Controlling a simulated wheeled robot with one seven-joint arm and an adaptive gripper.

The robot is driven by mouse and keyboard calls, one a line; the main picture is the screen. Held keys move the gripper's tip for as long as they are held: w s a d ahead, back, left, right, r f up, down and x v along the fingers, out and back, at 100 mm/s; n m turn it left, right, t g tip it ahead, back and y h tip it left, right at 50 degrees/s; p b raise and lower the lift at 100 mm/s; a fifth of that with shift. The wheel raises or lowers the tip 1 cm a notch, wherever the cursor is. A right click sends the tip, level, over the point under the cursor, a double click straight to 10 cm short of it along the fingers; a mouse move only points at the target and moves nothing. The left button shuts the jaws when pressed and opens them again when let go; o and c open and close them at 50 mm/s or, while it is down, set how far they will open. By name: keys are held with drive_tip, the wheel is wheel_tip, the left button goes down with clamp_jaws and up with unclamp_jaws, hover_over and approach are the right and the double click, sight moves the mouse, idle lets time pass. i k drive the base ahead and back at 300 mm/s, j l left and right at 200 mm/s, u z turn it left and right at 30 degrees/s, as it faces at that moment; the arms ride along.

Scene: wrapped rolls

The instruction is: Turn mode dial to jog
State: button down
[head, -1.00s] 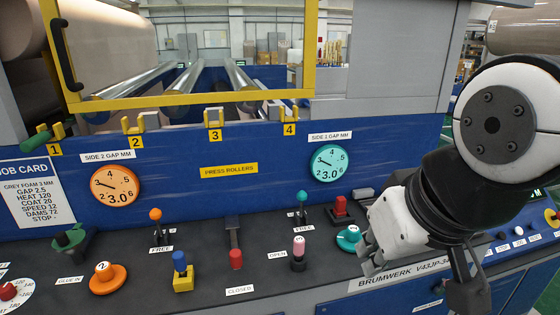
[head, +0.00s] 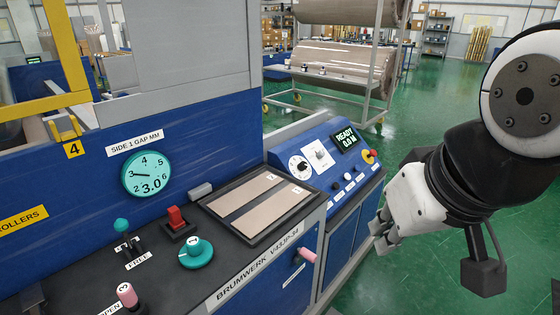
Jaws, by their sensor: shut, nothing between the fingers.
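A round white dial with a dark knob (head: 299,167) is on the sloping blue control panel (head: 322,186) right of centre in the head view. Its lettering is too small to read, so I cannot tell its setting or be sure it is the mode dial. My gripper (head: 381,234) is shut and empty. In the picture it is right of and below the panel, in front of the green floor, apart from the dial.
A display (head: 346,138) reads READY 0.0 M. A red and yellow button (head: 369,156) and small round buttons are beside the dial. A tray with two tan strips (head: 262,196) is left of the panel. A pink handle (head: 307,255) sticks out below. A rack of wrapped rolls (head: 335,70) stands behind.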

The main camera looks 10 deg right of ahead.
sight(321, 153)
drive_tip(key=z, duration=0.4)
drive_tip(key=i+l, duration=1.9)
drive_tip(key=l, duration=0.25)
